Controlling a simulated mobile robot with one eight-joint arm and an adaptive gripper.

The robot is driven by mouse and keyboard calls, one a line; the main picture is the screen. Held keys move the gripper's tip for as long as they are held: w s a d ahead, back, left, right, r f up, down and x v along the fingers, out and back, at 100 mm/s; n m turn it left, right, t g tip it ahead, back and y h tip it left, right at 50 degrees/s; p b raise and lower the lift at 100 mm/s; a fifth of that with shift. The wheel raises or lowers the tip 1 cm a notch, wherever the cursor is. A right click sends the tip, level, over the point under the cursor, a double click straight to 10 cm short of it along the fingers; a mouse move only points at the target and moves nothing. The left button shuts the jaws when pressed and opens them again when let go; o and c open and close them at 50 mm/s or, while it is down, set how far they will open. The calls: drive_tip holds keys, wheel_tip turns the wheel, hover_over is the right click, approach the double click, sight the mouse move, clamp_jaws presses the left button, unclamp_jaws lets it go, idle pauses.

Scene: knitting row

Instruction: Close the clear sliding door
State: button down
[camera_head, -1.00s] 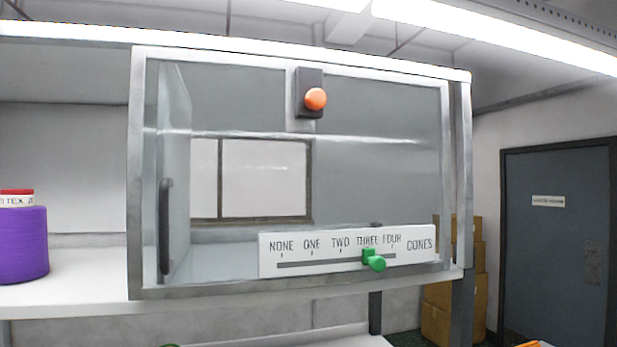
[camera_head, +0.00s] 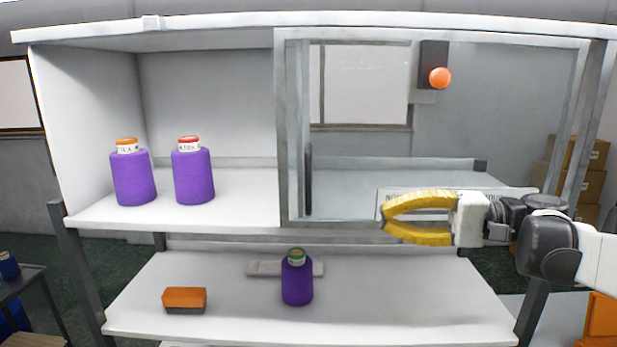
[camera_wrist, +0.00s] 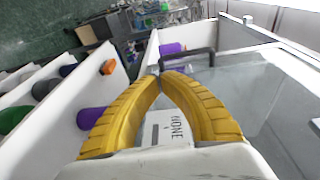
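The clear sliding door (camera_head: 350,155) stands over the right part of the upper shelf, in a pale frame, in the head view. Its dark upright handle (camera_head: 308,180) is near its left edge. The left part of the shelf is open. The handle (camera_wrist: 187,54) also shows ahead of the fingertips in the wrist view. My gripper (camera_head: 384,218) is in front of the door's lower part, right of the handle in the picture. Its yellow fingers meet at the tips in the wrist view (camera_wrist: 160,77) and hold nothing. It covers most of the label panel (camera_head: 515,192).

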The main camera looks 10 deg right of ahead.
sight(322, 200)
drive_tip(key=shift+y, duration=0.4)
drive_tip(key=p+x, duration=0.1)
drive_tip(key=x, duration=0.2)
drive_tip(key=r+p+x, duration=0.1)
drive_tip(key=x, duration=0.3)
drive_tip(key=w+r+p+x, duration=0.1)
drive_tip(key=x, duration=0.3)
drive_tip(key=shift+d+r+p, duration=0.1)
drive_tip(key=shift+d+p, duration=0.15)
drive_tip(key=shift+p, duration=0.1)
drive_tip(key=shift+w+a, duration=0.2)
drive_tip(key=shift+a, duration=0.3)
drive_tip(key=s+a+b+x, duration=0.1)
drive_tip(key=s+b+x, duration=0.1)
drive_tip(key=x, duration=1.5)
drive_tip(key=s+a+b+x, duration=0.1)
drive_tip(key=s+b+x, duration=0.1)
drive_tip(key=x, duration=1.5)
drive_tip(key=s+a+b+x, duration=0.1)
drive_tip(key=s+x, duration=0.3)
drive_tip(key=x, duration=1.3)
drive_tip(key=shift+a+r+t+b, duration=0.2)
drive_tip(key=shift+a+t+b, duration=0.1)
drive_tip(key=shift+b, duration=0.15)
drive_tip(key=shift+w, duration=0.1)
